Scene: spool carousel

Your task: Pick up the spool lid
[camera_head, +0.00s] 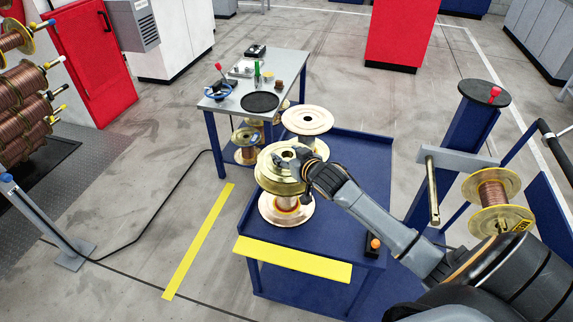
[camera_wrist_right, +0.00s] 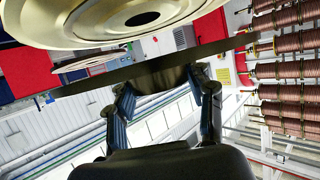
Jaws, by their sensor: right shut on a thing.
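The spool lid, a brass-coloured disc (camera_head: 268,175), is above a spool with copper winding (camera_head: 287,203) on the blue cart. I cannot tell whether the lid touches the spool. My right gripper (camera_head: 305,172) reaches in from the right and is shut on the lid at its right side. In the right wrist view, the fingers of the gripper (camera_wrist_right: 165,88) close on a dark part of the lid, and a pale ringed disc with a central hole (camera_wrist_right: 140,18) fills the top. The contact is partly hidden by the gripper in the head view. My left gripper is out of view.
A second pale flange (camera_head: 320,121) stands behind on the blue cart (camera_head: 360,160). A grey table (camera_head: 225,103) with a black disc, bottle and tools is behind left. A post with a brass spool (camera_head: 493,190) stands right. The cart's right part is mostly clear.

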